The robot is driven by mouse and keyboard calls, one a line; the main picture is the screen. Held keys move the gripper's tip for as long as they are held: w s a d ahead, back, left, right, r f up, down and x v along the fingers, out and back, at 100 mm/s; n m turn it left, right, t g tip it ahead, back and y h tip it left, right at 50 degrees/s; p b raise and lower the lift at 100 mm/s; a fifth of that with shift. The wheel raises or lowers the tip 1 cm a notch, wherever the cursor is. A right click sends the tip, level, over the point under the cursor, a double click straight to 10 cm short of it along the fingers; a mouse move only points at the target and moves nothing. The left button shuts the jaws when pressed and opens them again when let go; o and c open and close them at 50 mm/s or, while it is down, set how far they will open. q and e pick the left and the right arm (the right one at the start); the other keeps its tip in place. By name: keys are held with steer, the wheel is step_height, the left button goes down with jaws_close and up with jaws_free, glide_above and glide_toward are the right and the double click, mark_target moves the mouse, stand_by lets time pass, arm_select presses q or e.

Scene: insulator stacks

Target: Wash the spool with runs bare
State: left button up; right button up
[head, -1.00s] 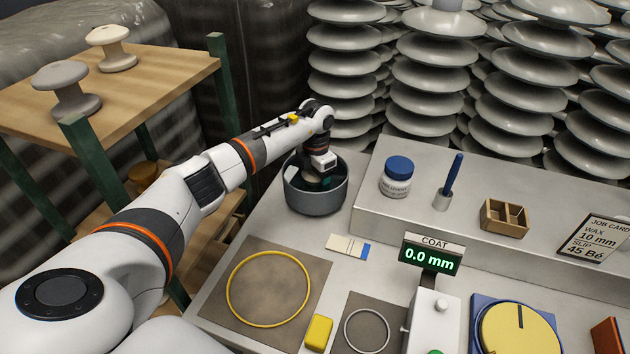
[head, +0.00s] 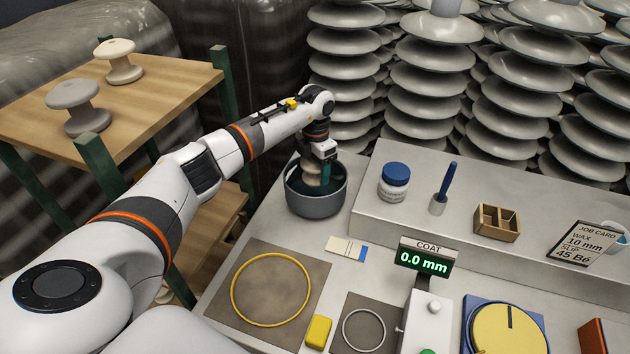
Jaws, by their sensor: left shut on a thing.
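My left gripper (head: 322,172) is at the dark grey round basin (head: 316,206), pointing down. It is shut on a pale beige spool (head: 311,173), which shows at the basin's mouth. The arm and the rim partly hide the spool, so I cannot tell whether it touches the basin. A cream spool (head: 119,63) and a grey spool (head: 77,108) stand upright on the wooden shelf (head: 150,98) at the left. My right gripper is out of view.
A blue-lidded jar (head: 394,182), a blue-handled tool in a cup (head: 439,195) and a wooden box (head: 496,222) stand on the raised ledge. A yellow ring (head: 271,290), yellow block (head: 318,331) and coat gauge reading 0.0 mm (head: 424,261) occupy the front bench.

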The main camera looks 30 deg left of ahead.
arm_select(q)
steer(key=shift+r+p, duration=1.5)
steer(key=shift+r, duration=0.95)
